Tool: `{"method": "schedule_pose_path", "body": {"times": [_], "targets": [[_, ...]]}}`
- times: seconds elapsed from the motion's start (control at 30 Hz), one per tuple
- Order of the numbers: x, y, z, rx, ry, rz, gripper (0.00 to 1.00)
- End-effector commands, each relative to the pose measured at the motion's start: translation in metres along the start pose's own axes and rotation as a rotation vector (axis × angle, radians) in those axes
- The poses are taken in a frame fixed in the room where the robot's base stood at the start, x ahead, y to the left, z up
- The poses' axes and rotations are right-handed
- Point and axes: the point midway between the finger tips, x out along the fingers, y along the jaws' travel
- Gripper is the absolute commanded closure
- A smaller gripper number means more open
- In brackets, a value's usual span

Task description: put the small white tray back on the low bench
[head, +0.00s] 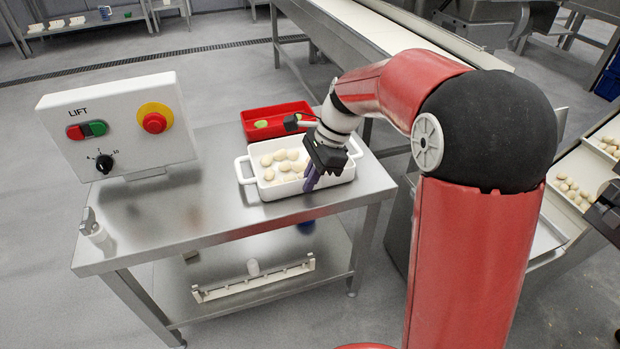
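The small white tray (282,192) has a handle at each end and holds several pale round pasta pieces (283,160). It rests level on, or very close above, the steel table (215,215); I cannot tell which. My gripper (311,184) points down at the tray's right part, with its dark purple fingers at the front wall. The fingers overlap, so I cannot tell whether they are shut on the wall. Which surface is the low bench is not clear; a low bench with small items (85,27) stands at the far left.
A red tray (278,112) with a green item lies behind the white one. A white rack (254,280) is on the lower shelf. The table's front middle is clear.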

Motion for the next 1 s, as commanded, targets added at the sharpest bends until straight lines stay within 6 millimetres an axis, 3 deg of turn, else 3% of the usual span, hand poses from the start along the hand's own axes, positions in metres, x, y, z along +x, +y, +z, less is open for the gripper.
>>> {"method": "schedule_pose_path", "body": {"times": [0.1, 0.3, 0.63, 0.77, 1.0], "targets": [[0.001, -0.001, 0.0, -0.001, 0.0, -0.002, 1.0], [0.002, 0.0, -0.001, 0.0, 0.0, 0.0, 0.75], [-0.002, 0.0, 0.001, 0.0, 0.0, -0.001, 0.75], [-0.019, -0.001, 0.0, 0.001, 0.001, -0.004, 0.75], [-0.071, -0.001, 0.001, 0.0, 0.001, -0.004, 0.75]]}}
